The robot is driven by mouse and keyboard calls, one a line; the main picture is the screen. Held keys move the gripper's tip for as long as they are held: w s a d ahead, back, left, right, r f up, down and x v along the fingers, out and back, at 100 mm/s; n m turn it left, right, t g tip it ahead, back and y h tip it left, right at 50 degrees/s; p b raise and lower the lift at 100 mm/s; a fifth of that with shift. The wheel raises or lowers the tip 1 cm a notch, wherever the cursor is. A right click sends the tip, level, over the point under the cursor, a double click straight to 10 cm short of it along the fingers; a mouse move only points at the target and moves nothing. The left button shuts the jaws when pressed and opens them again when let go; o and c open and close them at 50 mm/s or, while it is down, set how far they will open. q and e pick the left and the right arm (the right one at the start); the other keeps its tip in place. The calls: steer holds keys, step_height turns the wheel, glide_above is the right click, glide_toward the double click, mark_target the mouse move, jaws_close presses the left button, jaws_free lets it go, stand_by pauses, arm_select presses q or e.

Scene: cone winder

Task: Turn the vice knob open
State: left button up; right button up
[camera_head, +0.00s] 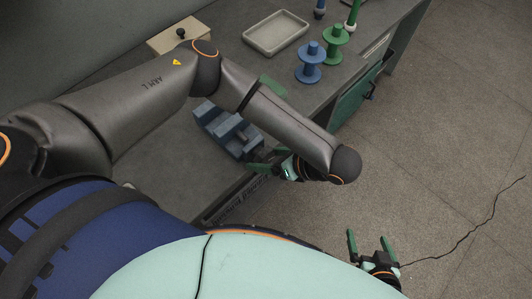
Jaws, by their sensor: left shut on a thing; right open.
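The blue-grey vice (222,129) sits on the grey bench near its front edge, partly behind my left forearm. My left gripper (264,161), with green fingers, is at the vice's front right end. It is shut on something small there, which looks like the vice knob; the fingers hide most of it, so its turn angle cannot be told. My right gripper (371,245) is open and empty, low over the floor and away from the bench.
A blue spool (310,63) and a green spool (335,45) stand on the bench beside an empty grey tray (276,33). A beige box (178,36) with a black knob is at the back. Floor on the right is clear except for a thin cable (468,233).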

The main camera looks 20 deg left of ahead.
arm_select(q)
steer(key=shift+n+t+h, duration=0.6)
steer(key=shift+n+t, duration=0.3)
steer(key=shift+t, duration=0.7)
steer(key=o, duration=1.3)
steer(key=shift+r, duration=0.1)
steer(key=v, duration=1.2)
steer(key=shift+d+r, duration=0.1)
steer(key=shift+r, duration=0.1)
